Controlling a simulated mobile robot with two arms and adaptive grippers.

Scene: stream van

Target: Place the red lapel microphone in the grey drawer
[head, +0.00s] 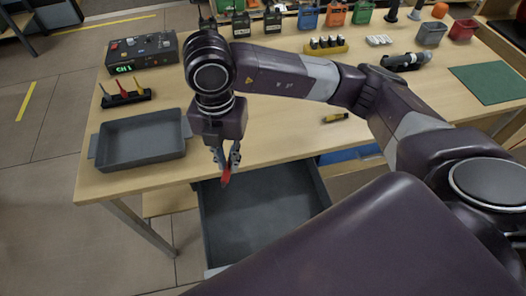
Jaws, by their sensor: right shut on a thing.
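My right gripper (226,165) points down and is shut on the red lapel microphone (226,176), a small red piece showing between and just below its fingertips. The grey drawer (262,214) is pulled out below the front edge of the table, and its visible inside looks empty. In the picture the gripper and the microphone are over the back left part of the drawer; how high above its floor I cannot tell. My left gripper is not in view.
A grey tray (141,140) stands on the wooden table (290,120) left of the gripper. Behind it are a holder with coloured tools (124,95) and a black control box (141,52). Several coloured boxes line the back.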

